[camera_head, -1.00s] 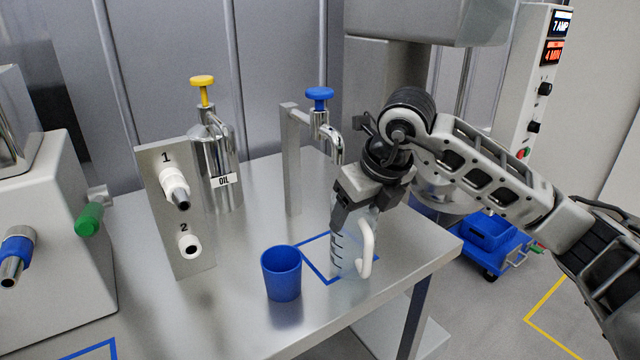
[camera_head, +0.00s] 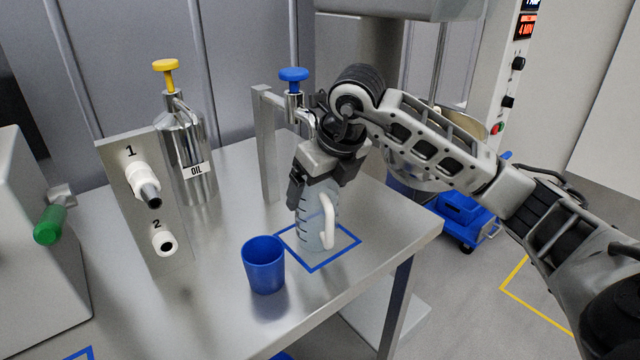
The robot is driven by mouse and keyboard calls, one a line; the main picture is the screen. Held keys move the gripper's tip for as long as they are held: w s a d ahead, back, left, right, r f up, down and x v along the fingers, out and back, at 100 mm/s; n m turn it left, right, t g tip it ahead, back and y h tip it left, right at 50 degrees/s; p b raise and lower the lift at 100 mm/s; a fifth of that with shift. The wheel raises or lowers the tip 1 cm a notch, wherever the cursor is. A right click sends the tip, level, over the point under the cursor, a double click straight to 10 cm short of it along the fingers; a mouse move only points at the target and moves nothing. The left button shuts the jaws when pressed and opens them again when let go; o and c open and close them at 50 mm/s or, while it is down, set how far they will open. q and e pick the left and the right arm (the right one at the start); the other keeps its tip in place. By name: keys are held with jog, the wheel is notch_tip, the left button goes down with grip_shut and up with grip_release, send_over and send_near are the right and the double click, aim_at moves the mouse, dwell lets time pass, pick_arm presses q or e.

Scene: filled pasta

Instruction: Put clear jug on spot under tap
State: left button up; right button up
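The clear jug (camera_head: 312,232) with dark graduation marks and a white handle stands upright, or very nearly so, within the blue square outline (camera_head: 345,252) on the steel table. I cannot tell whether its base touches the surface. My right gripper (camera_head: 318,186) points down with its fingers around the jug's upper part, and hides the rim. The tap (camera_head: 294,100) has a blue knob and a metal spout. The spout's end is partly hidden behind my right gripper. My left gripper is not in view.
A blue cup (camera_head: 264,266) stands just in front-left of the square. A steel OIL bottle (camera_head: 190,150) with a yellow knob and a plate with nozzles 1 and 2 (camera_head: 150,225) stand to the left. The table's right edge is close to the square.

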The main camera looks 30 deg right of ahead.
jog(key=shift+r, duration=0.1)
jog(key=v, duration=1.2)
jog(key=shift+r, duration=0.1)
